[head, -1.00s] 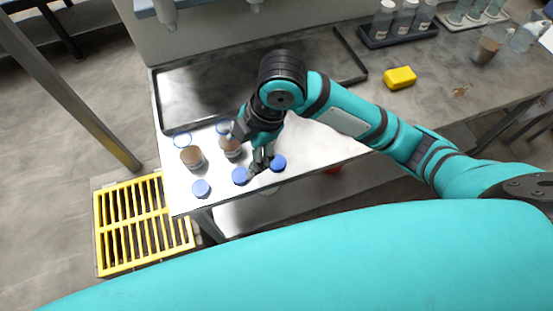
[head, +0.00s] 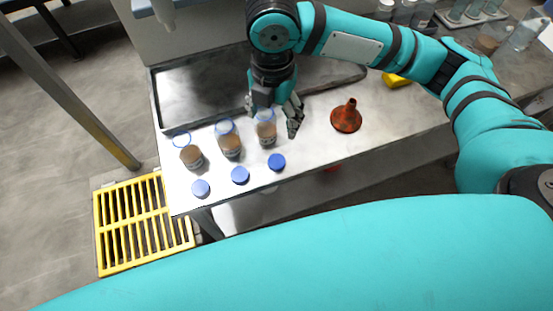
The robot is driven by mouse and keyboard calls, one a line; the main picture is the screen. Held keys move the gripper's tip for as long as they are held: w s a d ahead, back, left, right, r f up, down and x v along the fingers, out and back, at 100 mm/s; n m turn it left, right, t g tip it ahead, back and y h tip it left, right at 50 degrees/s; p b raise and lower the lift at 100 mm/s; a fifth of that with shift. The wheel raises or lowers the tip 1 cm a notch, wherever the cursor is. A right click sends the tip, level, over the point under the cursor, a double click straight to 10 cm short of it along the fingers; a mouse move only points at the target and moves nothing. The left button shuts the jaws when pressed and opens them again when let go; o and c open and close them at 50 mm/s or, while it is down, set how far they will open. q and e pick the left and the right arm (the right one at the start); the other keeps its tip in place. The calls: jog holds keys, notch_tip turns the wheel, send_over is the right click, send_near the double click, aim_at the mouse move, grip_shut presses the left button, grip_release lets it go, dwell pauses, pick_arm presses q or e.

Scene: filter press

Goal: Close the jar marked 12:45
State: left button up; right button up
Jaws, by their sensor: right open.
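Three open jars with brown contents stand in a row on the steel table: a left jar (head: 191,156), a middle jar (head: 229,144) and a right jar (head: 266,132). The time markings on their labels are too small to read. Three blue lids lie in front of them: a left lid (head: 201,188), a middle lid (head: 240,175) and a right lid (head: 277,161). My right gripper (head: 272,122) is open, with its fingers above and around or just behind the right jar; contact cannot be told. My left gripper is not in view.
A rust-red funnel (head: 346,118) stands on the table (head: 310,150) right of the jars. A dark tray (head: 190,95) lies behind them. A yellow block (head: 396,80) is partly hidden by my arm. A yellow grate (head: 140,225) is on the floor at left.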

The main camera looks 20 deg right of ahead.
jog(key=p, duration=0.1)
send_over(277, 161)
jog(key=f, duration=1.2)
jog(key=shift+w+a, duration=0.2)
jog(key=shift+w, duration=0.2)
jog(key=f+p, duration=0.1)
jog(key=f, duration=0.1)
jog(key=s+f, duration=0.1)
jog(key=f, duration=0.1)
jog(key=shift+d+f+p, duration=0.2)
jog(key=shift+f+p, duration=0.1)
jog(key=shift+p, duration=0.05)
jog(key=shift+w+f, duration=0.1)
jog(key=shift+f, duration=0.15)
jog(key=shift+c, duration=0.2)
jog(key=c, duration=0.9)
